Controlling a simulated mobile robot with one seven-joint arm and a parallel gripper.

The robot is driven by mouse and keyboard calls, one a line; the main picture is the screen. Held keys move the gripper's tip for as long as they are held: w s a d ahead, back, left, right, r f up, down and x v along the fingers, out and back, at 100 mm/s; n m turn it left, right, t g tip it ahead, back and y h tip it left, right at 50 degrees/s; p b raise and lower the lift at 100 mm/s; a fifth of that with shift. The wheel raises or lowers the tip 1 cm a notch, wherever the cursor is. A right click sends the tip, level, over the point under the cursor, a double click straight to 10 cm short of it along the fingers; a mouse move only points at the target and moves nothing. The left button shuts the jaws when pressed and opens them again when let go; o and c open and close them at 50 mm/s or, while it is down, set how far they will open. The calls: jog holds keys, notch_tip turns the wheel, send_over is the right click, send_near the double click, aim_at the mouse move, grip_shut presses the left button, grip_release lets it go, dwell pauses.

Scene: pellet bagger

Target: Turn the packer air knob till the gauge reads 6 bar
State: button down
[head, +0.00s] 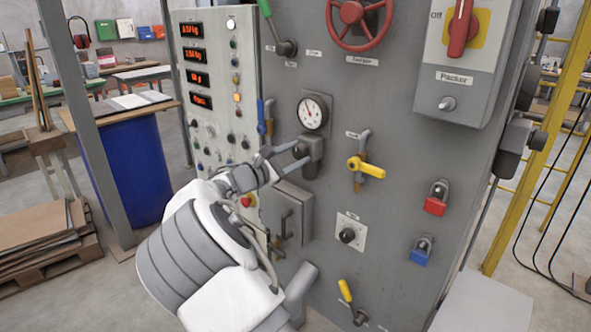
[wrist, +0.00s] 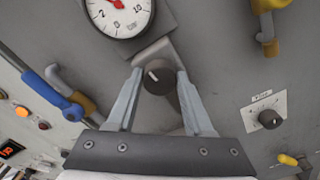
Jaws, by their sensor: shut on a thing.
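The packer air knob (wrist: 158,78) is a dark round knob with a pale mark on top. It sits below the round white gauge (head: 313,113) on the grey panel. In the head view the knob (head: 304,148) is partly covered by my fingers. My gripper (head: 288,158) reaches it from the left, its two fingers around the knob. In the wrist view my gripper (wrist: 158,88) is shut on the knob, one finger on each side. The gauge (wrist: 120,12) also shows there, cut off at the top. Its red needle points up and left in the head view; the number is too small to read.
A yellow-handled valve (head: 366,168) is right of the knob. A blue lever (head: 262,118) is to its left, and a small grey box (head: 292,212) below. A red handwheel (head: 355,22) is above.

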jog(key=m+b, duration=0.2)
jog(key=b, duration=0.1)
jog(key=m+b, duration=0.2)
jog(key=b, duration=0.1)
jog(key=m+b, duration=0.2)
jog(key=b, duration=0.1)
jog(key=shift+f, duration=0.4)
jog(key=m+b, duration=0.4)
jog(key=b, duration=0.1)
jog(key=shift+r, duration=0.2)
jog(key=shift+r+m+b, duration=0.15)
jog(key=shift+m+b, duration=0.15)
jog(key=shift+b, duration=0.05)
jog(key=shift+c, duration=1.5)
grip_release()
jog(key=shift+a, duration=0.1)
jog(key=p+v, duration=0.1)
jog(key=v, duration=1.6)
